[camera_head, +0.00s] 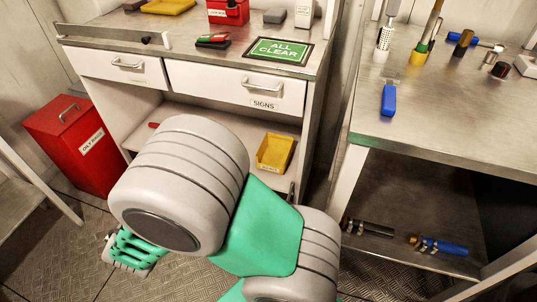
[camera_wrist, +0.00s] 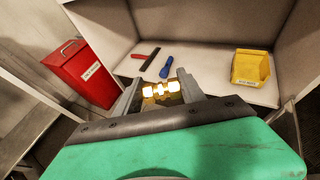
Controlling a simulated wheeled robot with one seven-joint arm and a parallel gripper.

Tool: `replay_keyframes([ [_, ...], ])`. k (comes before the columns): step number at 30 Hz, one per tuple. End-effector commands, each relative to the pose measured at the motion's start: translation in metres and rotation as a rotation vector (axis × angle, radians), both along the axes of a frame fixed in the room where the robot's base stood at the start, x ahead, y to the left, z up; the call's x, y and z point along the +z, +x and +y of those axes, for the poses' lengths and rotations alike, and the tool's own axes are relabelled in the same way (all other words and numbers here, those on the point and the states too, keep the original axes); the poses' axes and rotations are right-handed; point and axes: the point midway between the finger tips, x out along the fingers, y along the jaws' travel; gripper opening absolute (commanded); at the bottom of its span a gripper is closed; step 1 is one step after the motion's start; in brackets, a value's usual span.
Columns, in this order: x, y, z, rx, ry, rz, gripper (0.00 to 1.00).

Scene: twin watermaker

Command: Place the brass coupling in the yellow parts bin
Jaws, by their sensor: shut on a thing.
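The brass coupling (camera_wrist: 161,92) is between the fingers of my gripper (camera_wrist: 158,90) in the wrist view, glinting brightly. My gripper is shut on it. The yellow parts bin (camera_wrist: 250,68) stands on the white lower shelf, to the right of and beyond my gripper in the wrist view. The bin also shows in the head view (camera_head: 275,153), under the drawers, with its label facing out. In the head view my arm hides the coupling and the fingertips; part of my green gripper body shows at lower left.
A red-handled tool (camera_wrist: 146,58) and a blue-handled tool (camera_wrist: 167,66) lie on the lower shelf (camera_wrist: 205,75), left of the bin. A red oily rags can (camera_head: 75,140) stands on the floor at left. The shelf between the blue tool and bin is clear. A metal workbench (camera_head: 440,120) stands at right.

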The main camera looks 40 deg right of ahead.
Motion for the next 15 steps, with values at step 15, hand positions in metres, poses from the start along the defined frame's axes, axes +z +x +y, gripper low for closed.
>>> replay_keyframes([
  [15,-0.135,0.02,-0.244,-0.48,-0.001,0.003,0.05],
])
